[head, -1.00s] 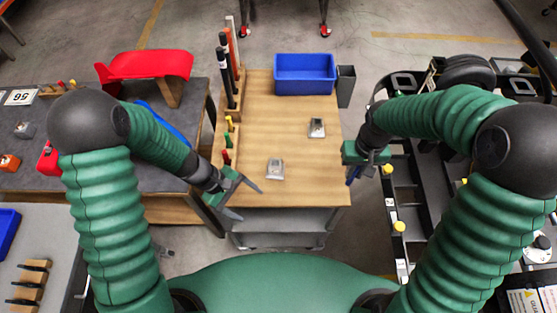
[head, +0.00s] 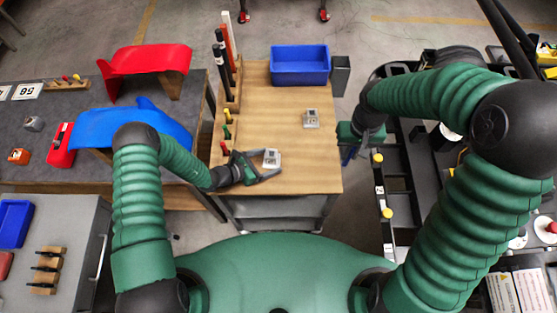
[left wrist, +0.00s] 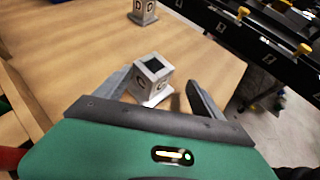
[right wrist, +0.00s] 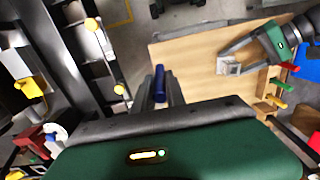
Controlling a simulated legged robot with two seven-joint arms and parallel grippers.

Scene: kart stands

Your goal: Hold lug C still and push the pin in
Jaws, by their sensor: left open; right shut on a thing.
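Lug C (head: 271,158) is a small pale block on a base plate, standing on the wooden bench top near its front. In the left wrist view lug C (left wrist: 151,76) shows its letter and a dark square on top. My left gripper (head: 267,164) is open, with its fingers on either side of lug C; a gap shows beside the right finger. My right gripper (head: 352,143) is beyond the bench's right edge. In the right wrist view it is shut on a dark blue pin (right wrist: 160,82), held away from the lug.
A second lug, marked D (left wrist: 143,12), stands further back on the bench (head: 285,95). Tools with coloured handles line the bench's left edge. A dark kart frame lies to the right.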

